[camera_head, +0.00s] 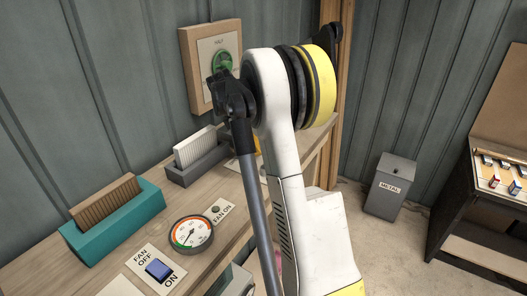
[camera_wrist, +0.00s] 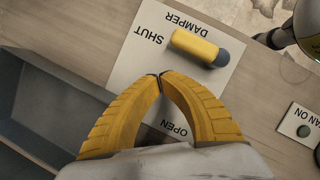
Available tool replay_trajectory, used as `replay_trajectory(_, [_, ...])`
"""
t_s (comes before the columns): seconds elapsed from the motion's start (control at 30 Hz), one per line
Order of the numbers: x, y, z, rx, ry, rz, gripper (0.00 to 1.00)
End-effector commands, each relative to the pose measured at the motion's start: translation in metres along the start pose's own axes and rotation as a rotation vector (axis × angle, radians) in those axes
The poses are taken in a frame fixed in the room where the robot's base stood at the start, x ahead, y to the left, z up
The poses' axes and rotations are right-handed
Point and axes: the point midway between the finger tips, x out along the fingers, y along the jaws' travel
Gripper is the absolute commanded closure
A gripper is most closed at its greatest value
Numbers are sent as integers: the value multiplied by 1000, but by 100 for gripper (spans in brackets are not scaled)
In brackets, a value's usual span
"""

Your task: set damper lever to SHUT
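In the wrist view, a white damper plate (camera_wrist: 135,62) lies on the wooden bench, marked DAMPER, SHUT and OPEN. The damper lever (camera_wrist: 195,45) has a yellow bar and a dark grey rounded end at its right. Its yellow end points left, toward the SHUT lettering; I cannot tell its exact setting. My gripper (camera_wrist: 160,75) has its two yellow fingertips together, with nothing seen between them. The tips are over the plate, just below the yellow bar in the picture and apparently apart from it. In the head view my arm hides most of this area.
A green-dial panel (camera_head: 203,87) hangs on the wall. A METAL bin (camera_head: 389,187) stands right.

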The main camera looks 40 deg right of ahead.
Motion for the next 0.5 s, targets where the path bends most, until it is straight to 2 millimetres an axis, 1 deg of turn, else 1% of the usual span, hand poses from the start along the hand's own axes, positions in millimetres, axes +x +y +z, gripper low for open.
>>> replay_trajectory(0.03, [-6,1,-5,-2,0,1,100])
replay_trajectory(0.1, [-25,5,-2,-1,0,1,100])
replay_trajectory(0.3, [-67,15,1,0,1,1,100])
replay_trajectory(0.4, [-82,19,2,-1,1,1,100])
replay_trajectory(0.5, [-92,21,2,-1,1,1,100])
